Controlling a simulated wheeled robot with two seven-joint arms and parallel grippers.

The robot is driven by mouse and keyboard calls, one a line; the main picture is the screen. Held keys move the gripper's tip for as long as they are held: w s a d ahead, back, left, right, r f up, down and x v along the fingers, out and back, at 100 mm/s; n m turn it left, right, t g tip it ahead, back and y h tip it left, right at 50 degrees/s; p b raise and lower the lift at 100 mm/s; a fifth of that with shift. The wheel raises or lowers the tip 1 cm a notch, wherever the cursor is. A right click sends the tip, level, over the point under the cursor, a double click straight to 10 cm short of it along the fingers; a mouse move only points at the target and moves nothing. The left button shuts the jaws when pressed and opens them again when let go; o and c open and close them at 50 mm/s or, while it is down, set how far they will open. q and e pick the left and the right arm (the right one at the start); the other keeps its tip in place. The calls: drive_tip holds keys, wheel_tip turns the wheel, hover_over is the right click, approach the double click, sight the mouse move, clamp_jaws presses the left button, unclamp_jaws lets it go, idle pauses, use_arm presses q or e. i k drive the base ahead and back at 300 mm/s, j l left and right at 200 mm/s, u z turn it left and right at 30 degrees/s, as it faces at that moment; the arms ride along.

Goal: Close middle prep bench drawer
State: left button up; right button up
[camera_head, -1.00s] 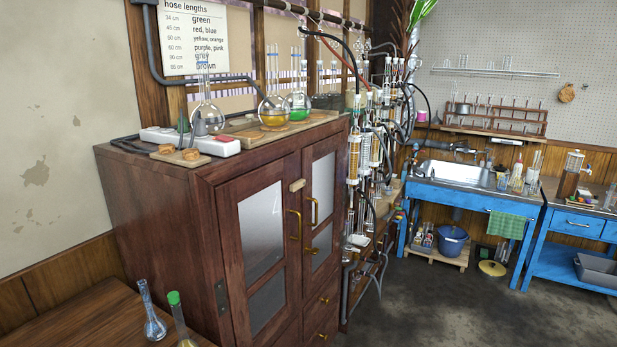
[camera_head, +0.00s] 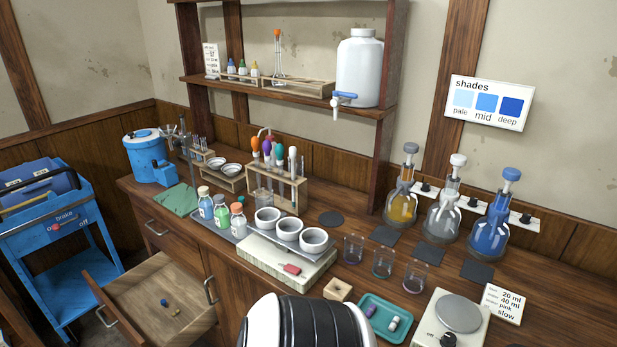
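An open wooden drawer (camera_head: 150,298) juts out from the left part of the prep bench (camera_head: 345,232), below a shut top drawer (camera_head: 155,231). It looks like the middle drawer, though what is under it is hidden. Neither of my grippers is in view.
A blue cart (camera_head: 62,235) stands left of the open drawer, close to its front. A cabinet door handle (camera_head: 211,290) is just right of the drawer. Glassware, bottles and a scale (camera_head: 458,313) crowd the benchtop. A black and white part of my arm covers the bottom centre.

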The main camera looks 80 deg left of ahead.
sight(132, 301)
drive_tip(key=u, duration=4.2)
